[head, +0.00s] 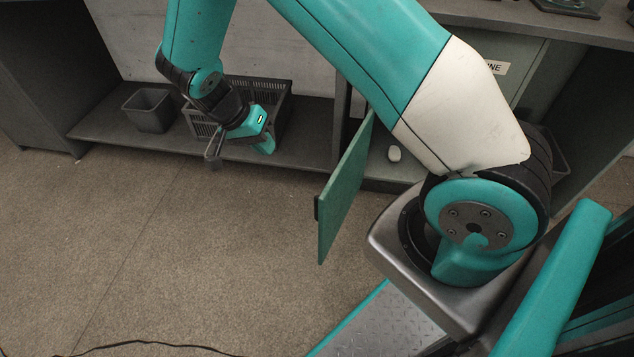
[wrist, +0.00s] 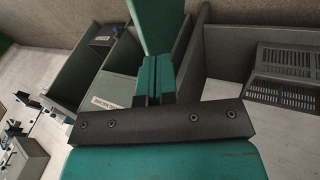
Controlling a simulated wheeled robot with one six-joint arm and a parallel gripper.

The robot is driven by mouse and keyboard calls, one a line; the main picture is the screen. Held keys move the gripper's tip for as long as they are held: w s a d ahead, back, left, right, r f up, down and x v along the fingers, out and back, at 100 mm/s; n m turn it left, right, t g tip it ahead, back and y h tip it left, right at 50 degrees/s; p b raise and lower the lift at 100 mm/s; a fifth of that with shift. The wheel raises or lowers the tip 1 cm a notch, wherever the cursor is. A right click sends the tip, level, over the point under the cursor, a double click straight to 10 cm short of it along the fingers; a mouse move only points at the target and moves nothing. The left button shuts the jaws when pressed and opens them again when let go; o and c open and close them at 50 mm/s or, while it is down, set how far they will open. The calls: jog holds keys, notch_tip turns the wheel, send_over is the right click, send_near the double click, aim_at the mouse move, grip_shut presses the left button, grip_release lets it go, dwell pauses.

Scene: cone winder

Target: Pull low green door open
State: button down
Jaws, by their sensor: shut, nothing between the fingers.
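The low green door (head: 343,195) stands swung out from the cabinet front in the head view, with a small dark handle (head: 316,208) on its free edge. The door also shows as a green panel at the top of the wrist view (wrist: 155,25). My gripper (head: 266,148) is left of the door, in front of the lower shelf, and apart from the door in the head view. Its fingers show together in the wrist view (wrist: 154,72), shut with nothing between them. My arm hides part of the cabinet.
A dark slatted crate (head: 280,105), partly behind my gripper, and a grey bin (head: 150,109) stand on the lower shelf (head: 100,128). Open floor (head: 190,250) lies left of the door. A black cable (head: 150,343) crosses the floor in front.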

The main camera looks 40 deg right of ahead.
jog(key=s+d+f+m+h+b, duration=0.1)
jog(key=s+d+f, duration=0.2)
jog(key=f, duration=0.3)
jog(key=s+d+f+m+b, duration=0.1)
jog(key=s+d+f, duration=0.2)
jog(key=d+f, duration=0.3)
jog(key=shift+d+f+m+g+h+b, duration=0.3)
jog(key=shift+f+m+h+b, duration=0.1)
jog(key=shift+f, duration=0.25)
jog(key=shift+s+a, duration=0.1)
jog(key=shift+s, duration=0.05)
